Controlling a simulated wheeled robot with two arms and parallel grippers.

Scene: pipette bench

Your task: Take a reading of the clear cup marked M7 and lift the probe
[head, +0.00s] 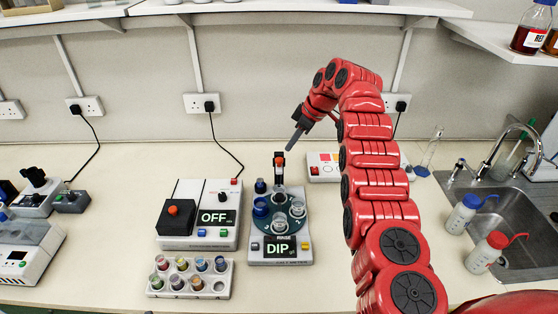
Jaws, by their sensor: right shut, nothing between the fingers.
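The meter (281,253) stands mid-bench, and its screen reads "DIP". Its round turntable (262,230) carries blue cups (261,208) and clear cups (298,209); I cannot read M7 on any of them. A dark upright probe holder with an orange part (280,161) rises at the back of the meter; the probe's tip cannot be made out. My right gripper (290,147) reaches in from the right, shut and empty, with its fingertips pointing down close to the top of the holder. I cannot tell if they touch it. My left gripper is not in view.
A box reading "OFF" (214,218) with an orange knob stands left of the meter. A rack (217,286) of several small pots is in front of it. A sink (505,205) and wash bottles (486,252) are at right.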

